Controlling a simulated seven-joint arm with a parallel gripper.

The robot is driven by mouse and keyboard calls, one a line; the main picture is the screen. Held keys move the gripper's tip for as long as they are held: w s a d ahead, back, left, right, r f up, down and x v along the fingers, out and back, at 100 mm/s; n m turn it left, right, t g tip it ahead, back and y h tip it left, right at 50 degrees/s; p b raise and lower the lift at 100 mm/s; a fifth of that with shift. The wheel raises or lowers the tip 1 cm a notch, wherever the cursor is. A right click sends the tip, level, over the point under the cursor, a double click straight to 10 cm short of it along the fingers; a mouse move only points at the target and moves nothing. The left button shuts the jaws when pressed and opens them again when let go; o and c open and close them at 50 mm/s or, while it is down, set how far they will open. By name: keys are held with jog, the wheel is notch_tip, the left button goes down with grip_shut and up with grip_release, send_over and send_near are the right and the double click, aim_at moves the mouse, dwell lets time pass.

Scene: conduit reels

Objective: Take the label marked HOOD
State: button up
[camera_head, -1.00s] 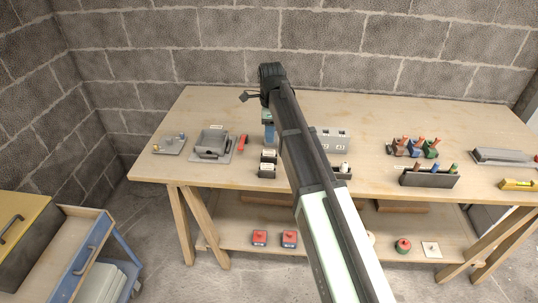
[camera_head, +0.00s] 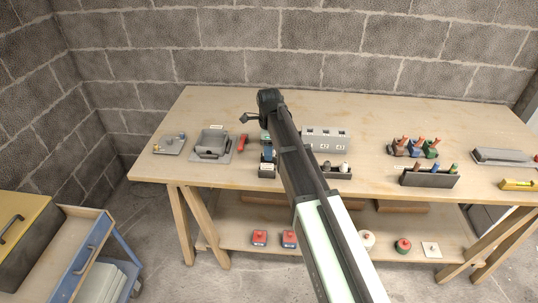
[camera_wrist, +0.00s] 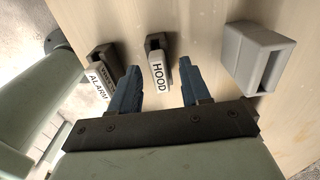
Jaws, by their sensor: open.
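The white label marked HOOD (camera_wrist: 159,73) stands out of a dark holder (camera_wrist: 154,42) in the wrist view. My gripper (camera_wrist: 161,70) is open, with one blue finger on each side of the label. The fingers appear apart from it, and nothing is held. A second label, marked ALARM (camera_wrist: 97,83), is in a dark holder to the left, close to the left finger; another label there is partly covered and hard to read. In the head view my gripper (camera_head: 268,153) is over the small dark holders and hides the HOOD label.
A grey hollow block (camera_wrist: 258,58) stands right of the HOOD holder in the wrist view. In the head view, a grey box (camera_head: 212,146) and a red item (camera_head: 242,142) lie to the left. A grey socket block (camera_head: 328,139) stands to the right. The table's back strip is clear.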

grip_shut()
dwell(0.4)
